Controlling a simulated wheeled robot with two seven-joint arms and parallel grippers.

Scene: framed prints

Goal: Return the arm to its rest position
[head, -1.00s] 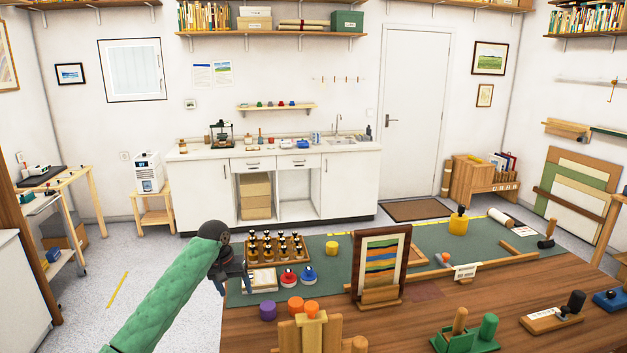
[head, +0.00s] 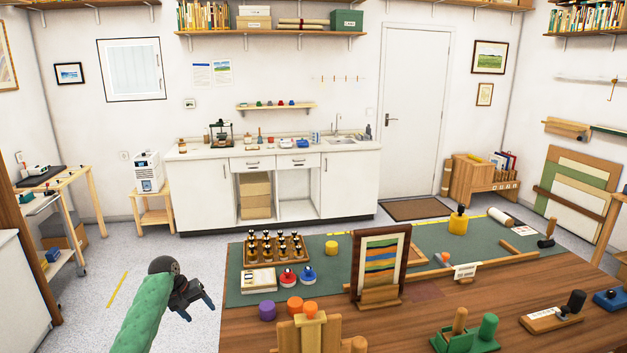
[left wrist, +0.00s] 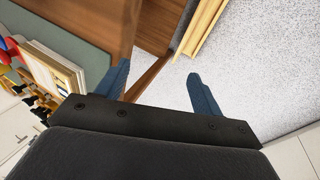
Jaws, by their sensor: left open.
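My left gripper (head: 200,305) is at the lower left of the head view, on the green-sleeved left arm (head: 143,322). It hangs over the floor, just left of the workbench (head: 236,328), and touches nothing that I can see. In the left wrist view its two blue fingers (left wrist: 160,88) stand apart with nothing between them but pale floor and part of the bench side. My right gripper is not in view.
A green mat (head: 350,262) covers the bench's far part. Near its left end stand a rack of dark bottles (head: 276,250), a pale framed block (head: 258,281) and red and blue knobs. A framed striped print (head: 381,262) stands mid-bench. The floor (head: 90,300) to the left is clear.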

